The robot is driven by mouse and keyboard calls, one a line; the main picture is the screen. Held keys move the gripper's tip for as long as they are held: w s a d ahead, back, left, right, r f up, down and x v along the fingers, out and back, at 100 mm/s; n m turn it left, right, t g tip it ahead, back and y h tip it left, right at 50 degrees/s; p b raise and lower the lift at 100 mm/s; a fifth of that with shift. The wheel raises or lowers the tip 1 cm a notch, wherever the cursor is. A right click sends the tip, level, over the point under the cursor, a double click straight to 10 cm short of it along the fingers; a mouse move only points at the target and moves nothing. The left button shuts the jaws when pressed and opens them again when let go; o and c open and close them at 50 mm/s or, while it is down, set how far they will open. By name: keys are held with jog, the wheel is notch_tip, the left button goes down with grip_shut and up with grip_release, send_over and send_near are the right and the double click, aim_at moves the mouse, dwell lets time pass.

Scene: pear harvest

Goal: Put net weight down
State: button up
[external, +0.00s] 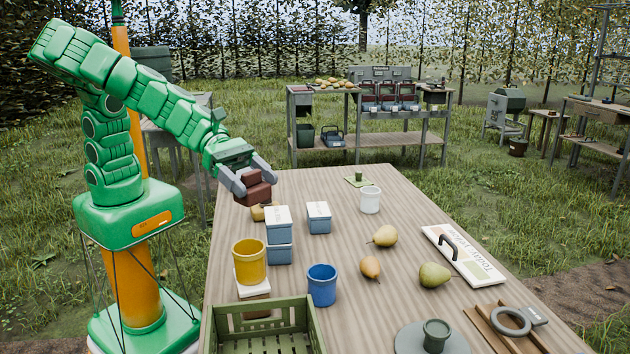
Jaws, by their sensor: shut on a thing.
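My gripper (247,183) is above the far left part of the wooden table (330,190). It is shut on a reddish-brown blocky object (257,193), likely the net weight, and holds it over the table. A yellowish pear-like thing (257,213) shows partly below it, mostly hidden. Whether the block touches it, I cannot tell from this view.
White-and-blue boxes (279,223), a yellow cup (249,262), a blue cup (322,286) and a white cup (370,200) stand nearby. Loose pears (384,236), a white board (463,254) and a green crate (262,330) are also on the table.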

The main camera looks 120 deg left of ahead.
jog(key=w+d+f+m+g+h, duration=0.1)
jog(key=w+d+m+h, duration=0.25)
jog(key=w, duration=0.35)
jog(key=w+a+m+g+h, duration=0.1)
jog(key=w+a+m+h, duration=0.1)
jog(key=w+a+h, duration=0.15)
jog(key=m+g+h, duration=0.1)
jog(key=m+g, duration=0.1)
send_over(373, 326)
jog(key=shift+f, duration=12.75)
jog(key=shift+f, duration=0.15)
jog(key=o, duration=1)
